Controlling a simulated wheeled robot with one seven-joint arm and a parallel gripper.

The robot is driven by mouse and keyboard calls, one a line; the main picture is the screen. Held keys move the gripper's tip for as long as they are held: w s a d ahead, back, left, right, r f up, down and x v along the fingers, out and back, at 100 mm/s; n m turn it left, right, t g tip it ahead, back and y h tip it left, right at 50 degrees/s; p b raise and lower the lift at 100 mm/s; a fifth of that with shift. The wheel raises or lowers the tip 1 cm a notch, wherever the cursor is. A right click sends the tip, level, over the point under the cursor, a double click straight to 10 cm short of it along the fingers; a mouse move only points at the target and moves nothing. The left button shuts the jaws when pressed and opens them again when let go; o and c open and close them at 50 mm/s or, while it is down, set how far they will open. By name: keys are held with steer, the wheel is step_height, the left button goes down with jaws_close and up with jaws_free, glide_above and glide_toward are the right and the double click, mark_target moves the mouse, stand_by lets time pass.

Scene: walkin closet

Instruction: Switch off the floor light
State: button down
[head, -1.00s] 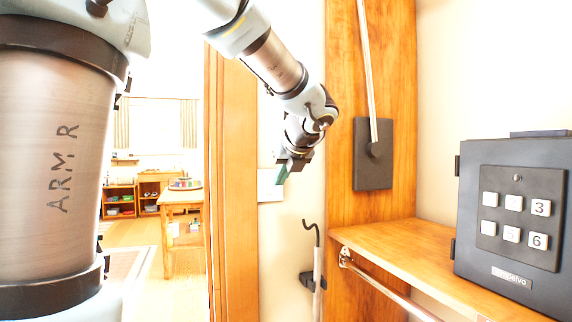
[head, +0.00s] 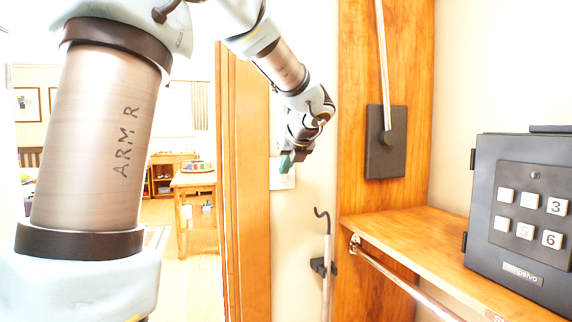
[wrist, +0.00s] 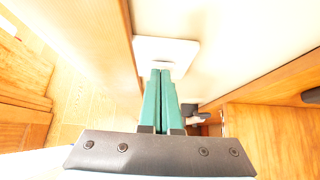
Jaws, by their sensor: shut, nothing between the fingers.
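A white plate (head: 284,178) is on the pale wall between the wooden door frame and the closet panel. It also shows in the wrist view (wrist: 180,48), past my fingertips. My gripper (head: 286,163) has green fingers that are shut and empty. In the wrist view the fingertips (wrist: 161,72) overlap the plate's lower edge; I cannot tell whether they touch it. No floor light can be recognised in these views.
A wooden shelf (head: 412,228) with a metal rail and a dark keypad safe (head: 530,215) stand on the right. The doorway on the left opens to a room with a table (head: 193,180).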

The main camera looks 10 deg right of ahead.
steer(key=shift+w+r+p, duration=0.1)
steer(key=shift+w+p, duration=0.05)
steer(key=shift+p, duration=0.2)
steer(key=shift+r+p, duration=0.8)
steer(key=shift+p, duration=0.1)
